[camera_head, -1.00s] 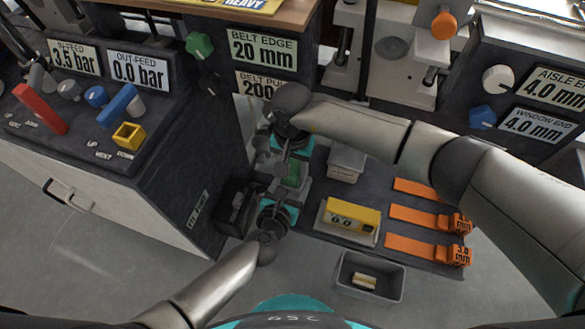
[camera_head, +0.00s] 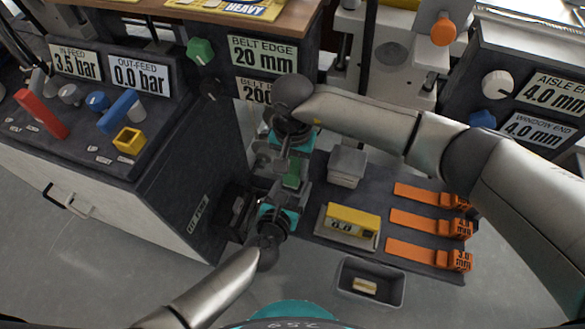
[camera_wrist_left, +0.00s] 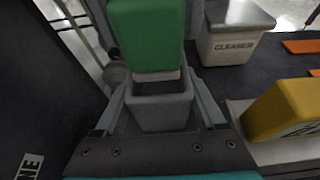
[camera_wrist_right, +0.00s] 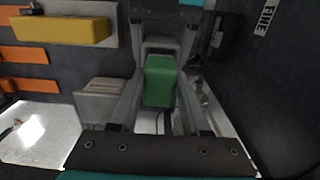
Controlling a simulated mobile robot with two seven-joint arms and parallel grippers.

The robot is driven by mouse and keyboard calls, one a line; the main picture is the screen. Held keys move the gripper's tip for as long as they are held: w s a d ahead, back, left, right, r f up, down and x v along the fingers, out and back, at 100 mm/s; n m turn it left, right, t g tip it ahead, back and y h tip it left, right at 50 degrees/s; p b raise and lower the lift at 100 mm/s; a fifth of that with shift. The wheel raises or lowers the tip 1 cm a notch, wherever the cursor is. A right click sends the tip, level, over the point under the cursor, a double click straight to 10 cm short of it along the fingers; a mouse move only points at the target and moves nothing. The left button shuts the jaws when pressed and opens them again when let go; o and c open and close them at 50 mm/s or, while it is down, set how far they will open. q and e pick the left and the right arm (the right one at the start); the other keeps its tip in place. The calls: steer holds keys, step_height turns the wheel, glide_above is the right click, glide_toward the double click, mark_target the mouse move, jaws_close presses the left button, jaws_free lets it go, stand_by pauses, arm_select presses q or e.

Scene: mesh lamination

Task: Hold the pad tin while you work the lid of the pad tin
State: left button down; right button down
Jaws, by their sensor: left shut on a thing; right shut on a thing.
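The pad tin (camera_wrist_left: 160,104) is a small grey box in the left wrist view, with a dark opening at its top. My left gripper (camera_head: 288,196) is shut on the tin's body. The green lid (camera_wrist_left: 147,35) shows above the opening, set off from it on the near-side view. My right gripper (camera_head: 294,160) is shut on the lid, which also shows between its fingers in the right wrist view (camera_wrist_right: 159,82). The two grippers face each other closely in the head view. Whether lid and tin still touch at an edge is hidden.
A tin marked CLEANER (camera_wrist_left: 232,42) stands beside them on the dark mat. A yellow gauge (camera_head: 352,220) and several orange feeler tabs (camera_head: 420,220) lie to the right. A grey tray (camera_head: 370,283) is in front. The dark console (camera_head: 190,170) is close on the left.

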mark_target(293, 168)
steer(key=shift+r, duration=2.3)
arm_select(q)
jaws_free()
steer(key=v, duration=1.2)
